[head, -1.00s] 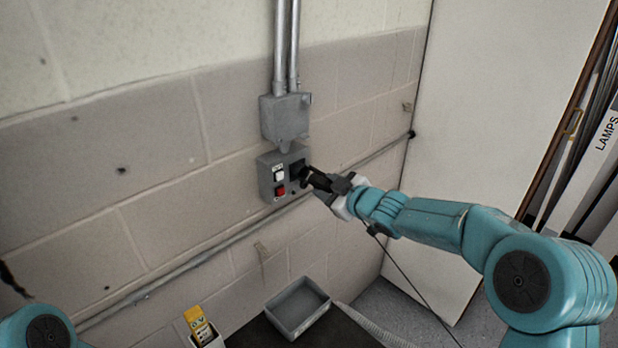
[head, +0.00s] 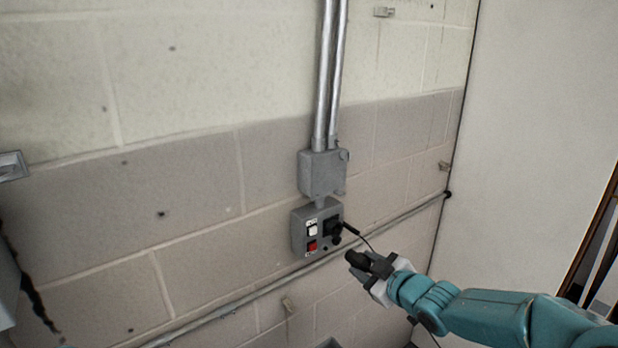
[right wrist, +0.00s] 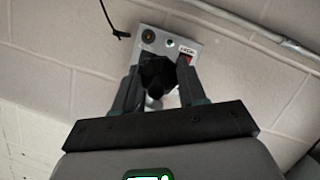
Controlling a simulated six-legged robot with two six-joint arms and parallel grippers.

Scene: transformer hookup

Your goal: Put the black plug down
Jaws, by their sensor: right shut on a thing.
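My right gripper (head: 372,264) is shut on the black plug (head: 356,259) and holds it in the air, below and right of the grey switch box (head: 298,232) on the wall. The plug points left and is apart from the box. In the right wrist view the plug (right wrist: 155,74) sits between the two fingers, with the box (right wrist: 146,52) behind it. My left gripper is not in view.
A small black stick (head: 350,229) on a thin cord shows beside the box. A grey junction box (head: 322,173) with conduits is above. A pipe (head: 215,312) runs along the wall. A pale panel (head: 540,110) stands at the right. The grey bin is almost out of view.

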